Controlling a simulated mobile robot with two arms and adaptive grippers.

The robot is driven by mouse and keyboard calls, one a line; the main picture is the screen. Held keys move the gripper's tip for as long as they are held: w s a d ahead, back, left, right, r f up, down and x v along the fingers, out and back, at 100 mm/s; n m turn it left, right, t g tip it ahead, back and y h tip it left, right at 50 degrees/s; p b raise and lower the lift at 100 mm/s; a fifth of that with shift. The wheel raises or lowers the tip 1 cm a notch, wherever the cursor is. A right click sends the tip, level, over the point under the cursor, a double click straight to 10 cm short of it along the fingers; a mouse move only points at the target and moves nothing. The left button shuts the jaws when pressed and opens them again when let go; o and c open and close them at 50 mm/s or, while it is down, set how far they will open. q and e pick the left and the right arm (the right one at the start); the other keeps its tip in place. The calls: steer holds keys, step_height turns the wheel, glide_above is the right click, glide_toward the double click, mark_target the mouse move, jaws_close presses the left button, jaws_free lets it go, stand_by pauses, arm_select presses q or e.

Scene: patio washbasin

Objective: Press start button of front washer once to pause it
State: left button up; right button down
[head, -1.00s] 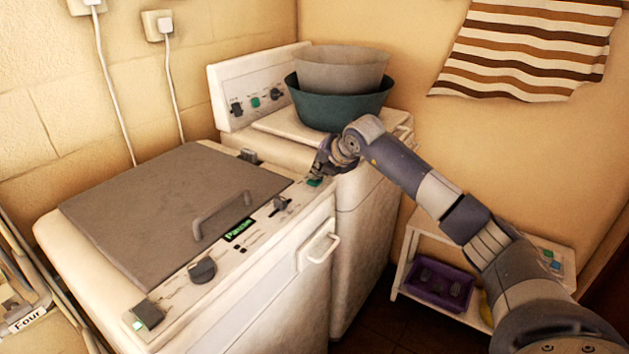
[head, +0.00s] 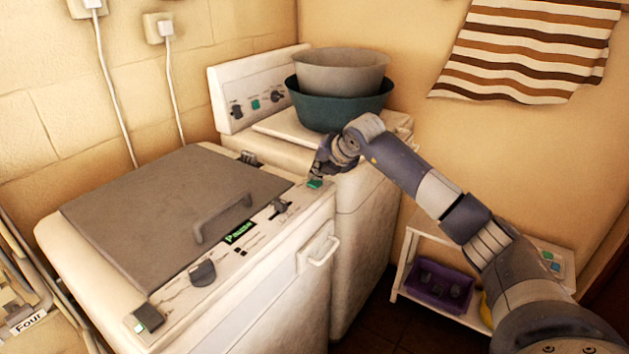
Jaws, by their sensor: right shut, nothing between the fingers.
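The front washer (head: 275,297) is a white top-loader with a grey lid (head: 165,215). Its small display (head: 239,232) shows green letters that seem to read "Pause". A green button (head: 315,184) is at the far right end of its panel. My right gripper (head: 318,172) is shut and empty, with its tips just above or on this button; I cannot tell whether they touch. My left gripper is out of view.
A second white washer (head: 268,150) stands behind, carrying a grey basin (head: 341,72) nested in a green basin (head: 340,105). A low white shelf (head: 400,265) with a purple basket (head: 441,285) is at right. A striped cloth (head: 525,50) hangs on the wall.

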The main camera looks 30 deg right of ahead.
mark_target(318, 181)
steer(key=shift+r, duration=0.35)
steer(key=shift+r+p, duration=1.55)
steer(key=shift+r, duration=1)
steer(key=shift+f, duration=0.1)
